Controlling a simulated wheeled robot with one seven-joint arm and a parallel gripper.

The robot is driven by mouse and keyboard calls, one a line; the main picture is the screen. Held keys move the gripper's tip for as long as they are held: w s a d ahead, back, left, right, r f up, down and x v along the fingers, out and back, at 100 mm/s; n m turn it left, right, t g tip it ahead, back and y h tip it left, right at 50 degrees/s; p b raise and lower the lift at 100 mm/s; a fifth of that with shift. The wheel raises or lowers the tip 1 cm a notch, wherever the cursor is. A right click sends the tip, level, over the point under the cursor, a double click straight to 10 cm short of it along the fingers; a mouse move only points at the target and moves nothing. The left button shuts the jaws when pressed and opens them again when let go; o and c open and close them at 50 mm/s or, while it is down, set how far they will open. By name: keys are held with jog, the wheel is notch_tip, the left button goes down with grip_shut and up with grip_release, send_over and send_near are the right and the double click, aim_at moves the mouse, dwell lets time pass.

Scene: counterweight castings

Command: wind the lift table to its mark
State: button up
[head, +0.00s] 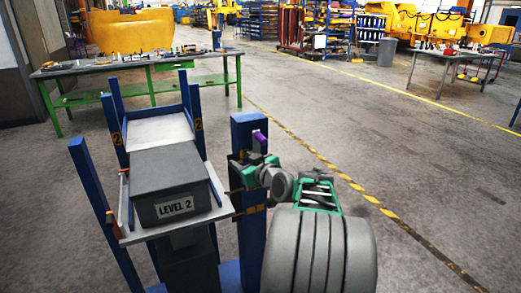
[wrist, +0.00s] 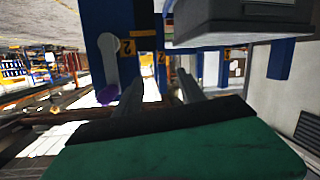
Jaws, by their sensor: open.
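The lift table (head: 220,213) is a grey plate between blue posts. It carries a dark grey block (head: 170,180) labelled "LEVEL 2". Yellow "2" marks (head: 198,125) sit on the rear posts, beside a light grey shelf (head: 160,131) behind the block. A blue column (head: 248,128) stands at right with a crank, whose purple knob (head: 260,136) is uppermost. The grey crank arm (wrist: 110,58) and purple knob (wrist: 107,95) also show in the wrist view. My gripper (wrist: 158,88) is open and empty, with the knob just outside its left finger. In the head view my wrist hides the fingertips.
A green workbench (head: 150,66) with small parts stands behind the lift. Another bench (head: 455,55) and a grey bin (head: 386,52) are farther right. The floor right of the lift is open, crossed by a yellow-black line (head: 345,177).

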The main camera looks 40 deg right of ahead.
aim_at(265, 143)
jog(key=s+d+h, duration=0.1)
jog(key=d, duration=0.1)
jog(key=s+d+r+t, duration=0.1)
jog(key=d, duration=0.2)
jog(key=s+d+r+m+t+h, duration=0.1)
jog(key=d, duration=0.2)
jog(key=shift+s+d+h, duration=0.2)
jog(key=shift+h, duration=0.1)
jog(key=p+x, duration=0.1)
jog(key=x, duration=0.6)
jog(key=shift+w+d+r, duration=0.2)
jog(key=shift+w+d, duration=0.05)
grip_shut()
